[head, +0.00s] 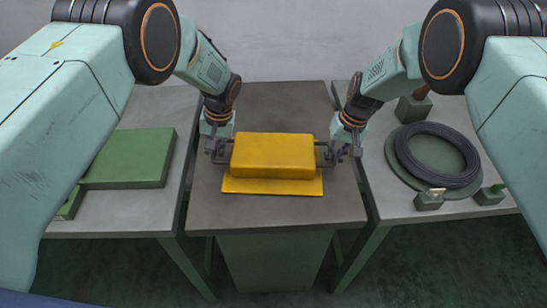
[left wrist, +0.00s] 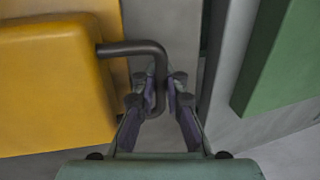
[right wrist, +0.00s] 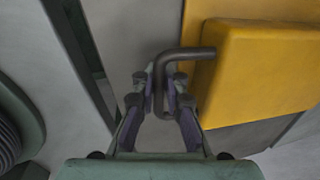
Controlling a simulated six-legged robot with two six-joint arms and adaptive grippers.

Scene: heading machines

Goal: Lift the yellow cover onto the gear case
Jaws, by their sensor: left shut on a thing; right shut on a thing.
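The yellow cover (head: 273,153) is a block with a dark bent handle at each end. It is level over a flat yellow sheet (head: 272,187) on the middle table; I cannot tell whether they touch. My left gripper (head: 219,148) is shut on the left handle, which also shows in the left wrist view (left wrist: 133,48). My right gripper (head: 335,148) is shut on the right handle, which also shows in the right wrist view (right wrist: 183,54). I cannot tell which green part is the gear case.
A flat green block (head: 130,158) lies on the left table. The right table holds a dark coil (head: 437,153) on a round green base and small green blocks (head: 429,201). A green box (head: 275,262) stands under the middle table (head: 280,215). Narrow gaps separate the tables.

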